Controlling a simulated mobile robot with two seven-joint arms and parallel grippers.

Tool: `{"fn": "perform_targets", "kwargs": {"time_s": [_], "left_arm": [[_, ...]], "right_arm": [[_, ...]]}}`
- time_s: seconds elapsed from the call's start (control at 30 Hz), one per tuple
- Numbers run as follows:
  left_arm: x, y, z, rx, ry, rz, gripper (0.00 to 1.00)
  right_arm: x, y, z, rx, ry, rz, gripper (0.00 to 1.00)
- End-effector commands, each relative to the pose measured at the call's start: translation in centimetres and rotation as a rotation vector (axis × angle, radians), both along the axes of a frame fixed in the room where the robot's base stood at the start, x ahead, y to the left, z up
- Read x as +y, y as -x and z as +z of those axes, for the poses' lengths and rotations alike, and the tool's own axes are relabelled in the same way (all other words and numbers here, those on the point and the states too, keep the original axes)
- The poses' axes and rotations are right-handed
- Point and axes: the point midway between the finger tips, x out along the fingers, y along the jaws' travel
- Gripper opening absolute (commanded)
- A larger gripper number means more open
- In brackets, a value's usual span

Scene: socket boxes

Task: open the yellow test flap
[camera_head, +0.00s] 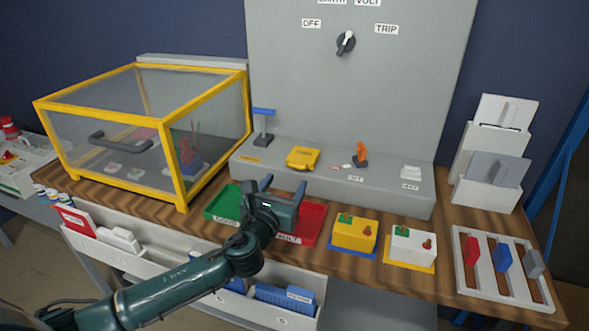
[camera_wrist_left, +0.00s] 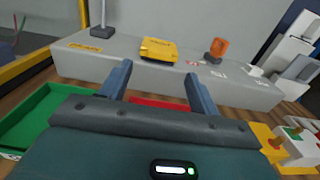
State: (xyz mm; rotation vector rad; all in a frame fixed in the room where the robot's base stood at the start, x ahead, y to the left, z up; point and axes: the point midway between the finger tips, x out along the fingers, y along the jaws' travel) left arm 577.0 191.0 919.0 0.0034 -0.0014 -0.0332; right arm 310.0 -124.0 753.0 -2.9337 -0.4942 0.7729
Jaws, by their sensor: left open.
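The yellow test flap (camera_head: 302,157) lies closed on top of the grey console ledge, near its middle. It also shows in the left wrist view (camera_wrist_left: 158,50), ahead of my fingers and a little above the gap between them. My left gripper (camera_head: 277,186) is open and empty above the green and red trays, in front of the ledge and apart from the flap. Its two blue-grey fingers (camera_wrist_left: 161,88) show in the left wrist view. My right gripper is not in either view.
A blue-topped lever (camera_head: 264,122) stands left of the flap, and an orange switch (camera_head: 361,154) right of it. A yellow-framed clear case (camera_head: 150,125) stands at left. The green tray (camera_head: 222,204) and red tray (camera_head: 314,222) lie under my left gripper. Socket boxes (camera_head: 354,235) stand at right.

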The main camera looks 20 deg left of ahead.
Motion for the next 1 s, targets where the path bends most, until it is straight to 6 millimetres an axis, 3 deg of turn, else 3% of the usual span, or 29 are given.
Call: {"fn": "perform_targets", "kwargs": {"time_s": [0.2,0.4,0.77,1.0], "left_arm": [[-0.2,-4.4,0.0,0.000,0.002,0.001,0.62],[-0.2,-6.5,-0.1,0.001,0.002,0.001,0.62],[-0.3,-6.9,-0.1,0.002,0.003,-0.001,0.62],[-0.3,-6.9,-0.1,0.002,0.003,-0.001,0.43]], "right_arm": [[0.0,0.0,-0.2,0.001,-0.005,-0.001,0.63],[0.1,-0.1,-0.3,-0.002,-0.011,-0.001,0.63],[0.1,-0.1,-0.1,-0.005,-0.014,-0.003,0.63],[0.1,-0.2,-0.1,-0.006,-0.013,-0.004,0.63]]}}
